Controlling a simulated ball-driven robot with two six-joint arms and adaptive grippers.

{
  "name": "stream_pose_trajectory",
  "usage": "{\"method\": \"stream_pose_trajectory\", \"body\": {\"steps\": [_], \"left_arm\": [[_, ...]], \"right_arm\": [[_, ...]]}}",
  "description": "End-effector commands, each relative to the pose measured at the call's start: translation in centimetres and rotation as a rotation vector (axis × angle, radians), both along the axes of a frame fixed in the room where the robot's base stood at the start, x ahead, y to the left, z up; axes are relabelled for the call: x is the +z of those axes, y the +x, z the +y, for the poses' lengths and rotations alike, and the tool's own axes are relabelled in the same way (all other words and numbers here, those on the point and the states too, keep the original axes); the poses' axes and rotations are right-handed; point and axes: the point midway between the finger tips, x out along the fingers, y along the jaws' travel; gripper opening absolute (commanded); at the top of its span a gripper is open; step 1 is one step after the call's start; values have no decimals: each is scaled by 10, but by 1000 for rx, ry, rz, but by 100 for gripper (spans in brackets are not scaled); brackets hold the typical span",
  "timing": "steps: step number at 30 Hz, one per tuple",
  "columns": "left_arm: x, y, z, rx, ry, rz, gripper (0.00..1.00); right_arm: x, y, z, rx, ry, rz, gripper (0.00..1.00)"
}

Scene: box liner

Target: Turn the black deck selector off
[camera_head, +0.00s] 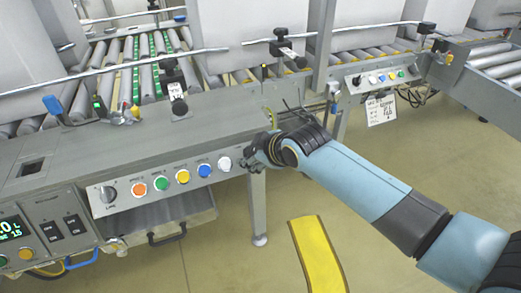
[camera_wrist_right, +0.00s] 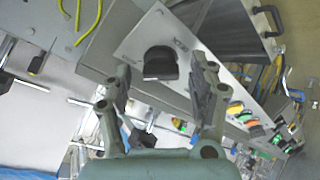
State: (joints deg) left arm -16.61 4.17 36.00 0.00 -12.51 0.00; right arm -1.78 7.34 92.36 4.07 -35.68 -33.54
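A black rotary selector knob (camera_head: 107,194) sits at the left end of the grey front button panel (camera_head: 135,208). I cannot tell its exact setting. My right gripper (camera_head: 256,158) is at the right end of this panel, beside the white button, well to the right of the knob. In the right wrist view, the gripper's two fingers (camera_wrist_right: 160,90) stand apart with nothing between them. A black knob (camera_wrist_right: 160,63) on a pale plate with dark lettering shows beyond the fingertips, not touched. My left gripper is not in view.
Orange, green, yellow, blue and white buttons (camera_head: 183,176) line the front panel. A control box with a lit display (camera_head: 12,228) stands at left. A second button panel (camera_head: 385,77) is at back right. A yellow floor strip (camera_head: 317,256) lies below my right arm.

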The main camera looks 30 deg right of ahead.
Motion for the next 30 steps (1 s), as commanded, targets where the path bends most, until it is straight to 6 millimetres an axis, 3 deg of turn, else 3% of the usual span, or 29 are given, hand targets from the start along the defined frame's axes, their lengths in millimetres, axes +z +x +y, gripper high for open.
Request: {"method": "stream_pose_trajectory", "body": {"steps": [2,12,22,30], "left_arm": [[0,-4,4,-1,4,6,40],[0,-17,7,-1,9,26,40],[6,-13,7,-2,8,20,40],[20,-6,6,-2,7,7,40]], "right_arm": [[0,0,0,0,0,0,48],[0,0,0,0,0,0,4],[2,0,0,40,-35,7,4],[4,1,-1,174,-148,34,4]]}}
